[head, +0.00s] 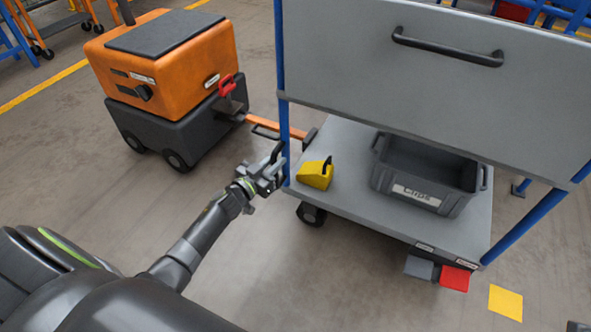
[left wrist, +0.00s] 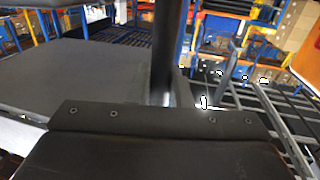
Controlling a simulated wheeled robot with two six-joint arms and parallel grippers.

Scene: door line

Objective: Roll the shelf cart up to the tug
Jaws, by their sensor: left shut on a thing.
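The shelf cart (head: 345,212) has a grey deck, blue posts and a large grey upper panel with a black handle (head: 447,58). The orange and dark grey tug (head: 165,75) stands beyond it at the upper left. An orange bar (head: 275,126) reaches from the tug to the cart's far left side, passing behind the blue post; whether it is coupled there I cannot tell. My left gripper (head: 277,168) is shut on the black upright handle at the cart's near left post. A dark upright bar (left wrist: 165,50) stands past the gripper in the left wrist view.
On the deck are a yellow wedge (head: 316,175) and a grey labelled bin (head: 425,178). A grey pedal (head: 420,268) and a red pedal (head: 454,278) stick out at the near edge. A yellow square (head: 505,302) marks the floor. Floor left of the cart is clear.

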